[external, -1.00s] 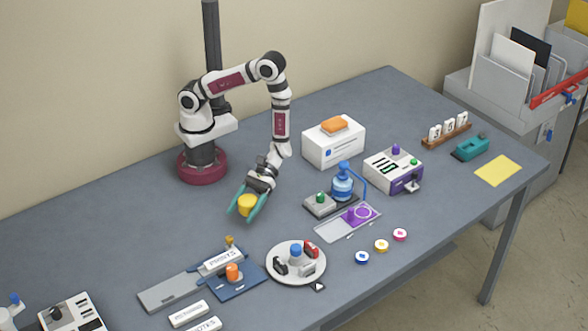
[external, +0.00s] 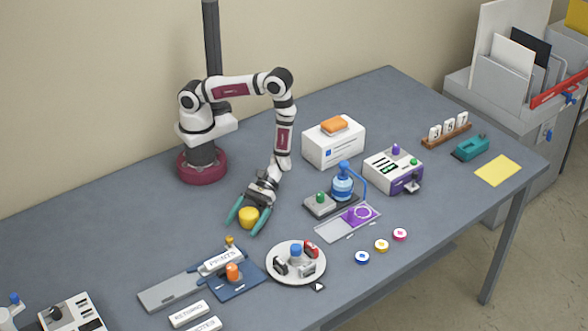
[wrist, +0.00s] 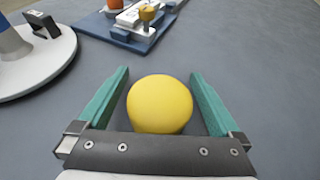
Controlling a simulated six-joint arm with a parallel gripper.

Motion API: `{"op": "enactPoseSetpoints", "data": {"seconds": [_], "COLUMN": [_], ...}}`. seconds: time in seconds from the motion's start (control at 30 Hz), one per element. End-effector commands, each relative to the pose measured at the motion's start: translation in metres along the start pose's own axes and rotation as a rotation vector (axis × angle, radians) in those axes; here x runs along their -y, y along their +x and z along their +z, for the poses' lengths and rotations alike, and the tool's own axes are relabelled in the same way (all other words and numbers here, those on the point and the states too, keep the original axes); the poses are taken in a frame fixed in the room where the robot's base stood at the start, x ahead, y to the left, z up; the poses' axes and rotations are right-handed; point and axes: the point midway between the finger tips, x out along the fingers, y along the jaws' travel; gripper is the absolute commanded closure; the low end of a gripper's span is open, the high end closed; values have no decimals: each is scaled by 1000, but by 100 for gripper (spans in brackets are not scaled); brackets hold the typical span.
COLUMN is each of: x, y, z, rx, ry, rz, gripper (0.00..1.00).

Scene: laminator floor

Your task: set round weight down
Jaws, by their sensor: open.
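The round weight (external: 249,218) is a yellow, rounded piece on the bare grey table, in front of my arm's base. It also shows in the wrist view (wrist: 160,104), between the two teal fingers. My gripper (external: 250,221) is open around it, with a finger on each side. In the wrist view my gripper (wrist: 160,88) shows a gap between each finger and the weight. The weight appears to rest on the table; its underside is hidden.
A round white turntable (external: 296,279) with several small items stands in front, to the right. A blue tray (external: 250,287) with an orange knob and a white block labelled PRINTS (external: 223,260) lies nearer the front. A grey-and-purple slide plate (external: 335,229) is to the right. The table left of my gripper is clear.

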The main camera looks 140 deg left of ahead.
Motion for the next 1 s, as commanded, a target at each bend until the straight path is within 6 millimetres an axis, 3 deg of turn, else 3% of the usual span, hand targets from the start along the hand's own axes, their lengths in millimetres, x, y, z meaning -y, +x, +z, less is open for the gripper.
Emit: {"op": "enactPoseSetpoints", "data": {"seconds": [0.17,0.5,0.67,0.77,0.83,0.9,1.0], "x": [-2,-1,0,11,32,63,109], "y": [-22,-102,-119,-120,-118,-121,-138], "z": [2,2,4,28,61,95,128], "rx": [0,0,-3,-50,-116,-195,-307], "ry": [1,3,10,149,363,644,1074], "rz": [5,4,-6,-112,-278,-497,-831], "gripper": [0,0,0,0,0,0,0]}}
